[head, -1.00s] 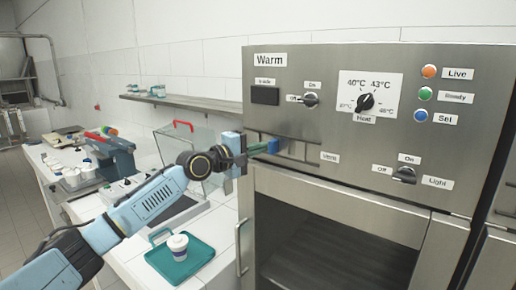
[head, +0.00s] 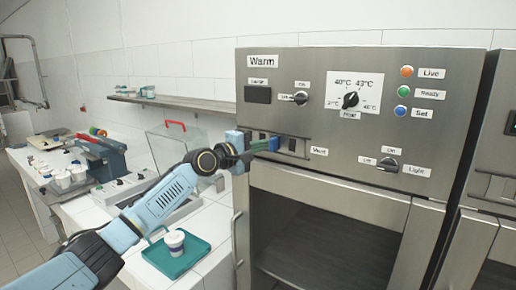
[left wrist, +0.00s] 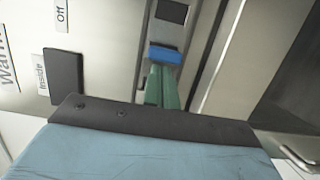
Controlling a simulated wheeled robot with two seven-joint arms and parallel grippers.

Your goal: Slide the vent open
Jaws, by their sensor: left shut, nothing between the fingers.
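The vent (head: 292,146) is a horizontal slot on the steel front panel, left of its label "Vent" (head: 319,151). Dark openings show in it to the right of a small blue piece (head: 274,143), which looks like its slider tab. My left gripper (head: 262,146) is shut and empty, its green fingers pointing at the slot from the left. In the left wrist view the shut green fingers (left wrist: 162,87) end at the blue piece (left wrist: 165,55), seemingly touching it. A dark opening (left wrist: 171,12) lies beyond. My right gripper is not in view.
Above the vent are a black "Inside" display (head: 258,95), a switch (head: 300,98) and a heat dial (head: 350,100). A light switch (head: 387,164) sits to the right. Below is the open dark cabinet. A teal tray (head: 176,262) with a cup (head: 174,240) stands on the counter.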

